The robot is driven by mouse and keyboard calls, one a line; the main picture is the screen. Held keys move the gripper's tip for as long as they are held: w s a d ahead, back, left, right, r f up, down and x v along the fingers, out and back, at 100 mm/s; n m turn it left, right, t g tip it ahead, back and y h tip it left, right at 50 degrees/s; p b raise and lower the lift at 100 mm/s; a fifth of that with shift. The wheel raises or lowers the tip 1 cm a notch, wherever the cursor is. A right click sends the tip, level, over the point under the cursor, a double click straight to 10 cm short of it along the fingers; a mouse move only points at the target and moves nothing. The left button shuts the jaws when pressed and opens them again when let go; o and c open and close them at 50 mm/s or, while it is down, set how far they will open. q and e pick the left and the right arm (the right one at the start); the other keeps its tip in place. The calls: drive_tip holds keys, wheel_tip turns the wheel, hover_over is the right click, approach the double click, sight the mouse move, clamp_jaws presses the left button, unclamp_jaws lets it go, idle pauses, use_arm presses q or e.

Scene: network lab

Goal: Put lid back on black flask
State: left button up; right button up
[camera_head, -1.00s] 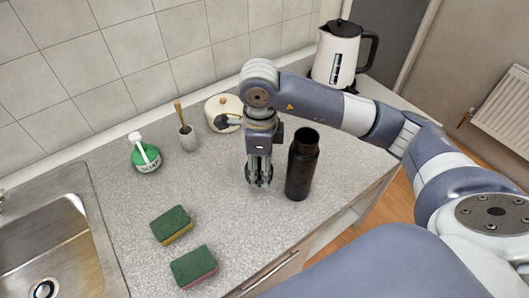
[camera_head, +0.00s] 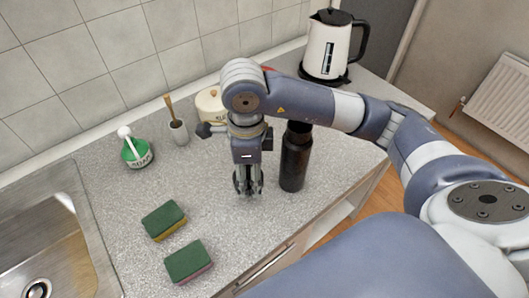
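The black flask (camera_head: 294,160) stands upright on the grey counter, just right of my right gripper. Its mouth is hidden behind my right arm. My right gripper (camera_head: 248,190) points down over the counter, left of the flask and apart from it. Its fingers are seen too small and dark to tell whether they are apart or closed on something. I cannot make out the lid for certain. My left gripper is not in view.
A white kettle (camera_head: 326,48) stands at the back right. A cream pot (camera_head: 209,103), a brush holder (camera_head: 179,132) and a green soap bottle (camera_head: 136,152) stand along the wall. Two sponges (camera_head: 163,218) (camera_head: 188,261) lie in front. A sink (camera_head: 70,215) is at left.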

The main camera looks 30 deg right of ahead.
drive_tip(key=n, duration=0.2)
drive_tip(key=w+n, duration=0.1)
drive_tip(key=n, duration=0.1)
drive_tip(key=r+n, duration=0.1)
drive_tip(key=n, duration=0.1)
drive_tip(key=shift+w+d+r, duration=0.1)
drive_tip(key=shift+w+d, duration=0.2)
drive_tip(key=shift+d, duration=0.05)
drive_tip(key=n, duration=0.2)
drive_tip(key=w+r+n, duration=0.1)
drive_tip(key=n, duration=0.3)
drive_tip(key=shift+w+d+r, duration=0.15)
drive_tip(key=shift+w+d, duration=0.1)
drive_tip(key=shift+d, duration=0.05)
drive_tip(key=w+r+n, duration=0.1)
drive_tip(key=n, duration=0.3)
drive_tip(key=r+n, duration=0.1)
drive_tip(key=n, duration=0.3)
drive_tip(key=w+d+n, duration=0.1)
drive_tip(key=n, duration=0.2)
drive_tip(key=shift+w+d+r+n, duration=0.1)
drive_tip(key=shift+w+r+n, duration=0.2)
drive_tip(key=shift+r+n, duration=0.1)
